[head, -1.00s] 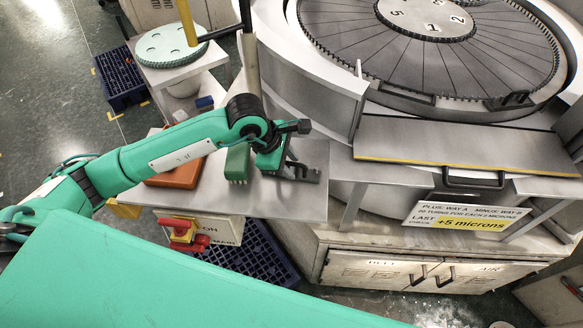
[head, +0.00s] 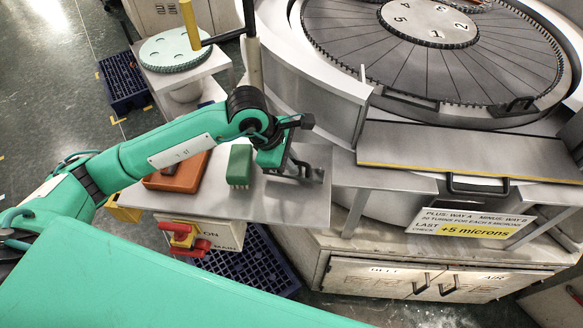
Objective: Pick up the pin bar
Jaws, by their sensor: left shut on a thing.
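My left gripper (head: 303,168) reaches over the right end of a grey metal shelf beside the big lapping machine. It is shut on a dark grey piece, the pin bar (head: 318,173), which shows only in part at the fingers. Fingers and bar are close in colour, so their edges are hard to tell apart. The bar appears just above the shelf (head: 285,207); whether it still touches is unclear. My right gripper is not in view.
A green brush-like block (head: 240,166) and an orange-brown box (head: 177,173) stand left of the gripper. A post (head: 252,62) rises behind my arm. The lapping machine (head: 437,62) and a yellow-edged grey plate (head: 465,148) lie right. A red switch (head: 184,238) sits below the shelf.

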